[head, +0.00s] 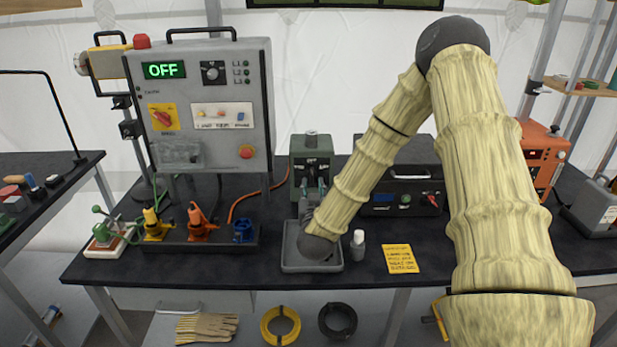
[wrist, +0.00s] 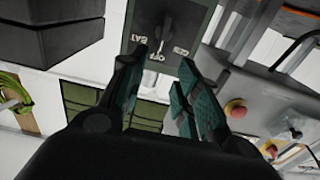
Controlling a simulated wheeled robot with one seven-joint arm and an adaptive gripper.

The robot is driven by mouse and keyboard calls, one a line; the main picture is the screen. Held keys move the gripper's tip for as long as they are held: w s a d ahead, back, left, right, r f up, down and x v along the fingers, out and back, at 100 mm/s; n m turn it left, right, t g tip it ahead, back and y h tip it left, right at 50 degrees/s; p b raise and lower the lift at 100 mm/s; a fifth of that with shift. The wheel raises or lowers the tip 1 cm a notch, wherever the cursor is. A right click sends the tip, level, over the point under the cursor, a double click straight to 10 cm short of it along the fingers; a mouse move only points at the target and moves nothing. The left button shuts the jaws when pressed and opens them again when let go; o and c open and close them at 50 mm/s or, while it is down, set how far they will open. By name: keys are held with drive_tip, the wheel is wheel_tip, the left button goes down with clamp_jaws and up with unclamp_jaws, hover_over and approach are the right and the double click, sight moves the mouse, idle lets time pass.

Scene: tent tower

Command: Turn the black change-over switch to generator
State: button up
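The black change-over switch (head: 311,168) is on the front of a grey-green box (head: 297,150) on the dark bench, just left of my arm. In the wrist view the black switch (wrist: 158,22) is at the top, on a dark green plate with white lettering around it, upside down; one word looks like OFF. I cannot tell its exact setting. My gripper (head: 313,192) is in front of the box, its fingers pointing at the plate. In the wrist view my gripper (wrist: 163,58) has its teal-padded fingers apart with nothing between them, short of the switch.
A grey tray (head: 290,262) lies under my wrist. A white bottle (head: 357,245) and a yellow note (head: 402,259) are to its right. Left stands a grey panel (head: 200,75) reading OFF, with yellow, orange and blue connectors below. A black unit (head: 380,205) is behind my arm.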

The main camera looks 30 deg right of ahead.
sight(312, 170)
drive_tip(key=p+x, duration=0.3)
drive_tip(key=x, duration=0.8)
drive_tip(key=shift+s+a, duration=0.1)
drive_tip(key=c, duration=0.7)
